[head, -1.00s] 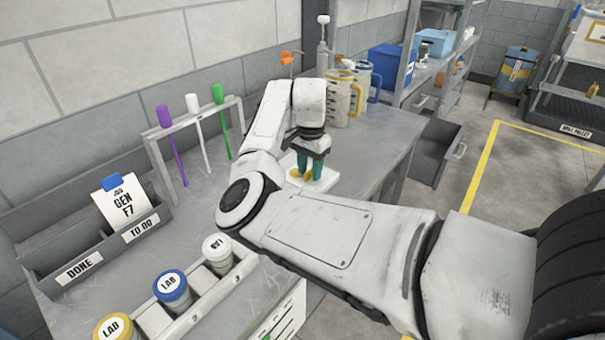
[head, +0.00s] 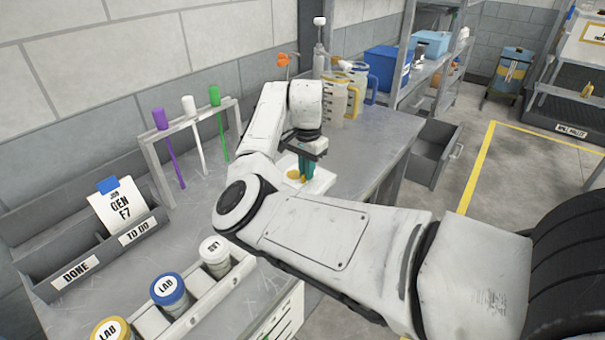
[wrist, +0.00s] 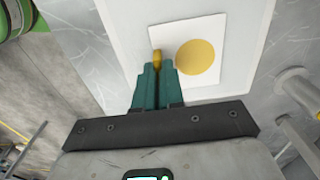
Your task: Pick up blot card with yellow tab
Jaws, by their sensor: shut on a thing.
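The blot card (wrist: 212,40) is a white card with a round yellow-brown spot; it lies on a larger white sheet or pad on the bench. Its small yellow tab (wrist: 157,57) stands at the card's edge. My gripper (wrist: 157,68) is shut on that tab, with its teal fingers close together. In the head view my gripper (head: 304,172) points down over the card (head: 292,175), which is partly hidden behind the fingers and arm. The white pad (head: 322,183) shows around it. In the wrist view the card looks flat or nearly flat; I cannot tell if it is lifted.
A rack with purple, white and green-capped droppers (head: 190,112) stands at the back. Measuring jugs (head: 335,100) stand behind my gripper. A card tray (head: 80,265) and a holder with lidded jars (head: 168,290) are at the left front. An open drawer (head: 433,150) is at the right.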

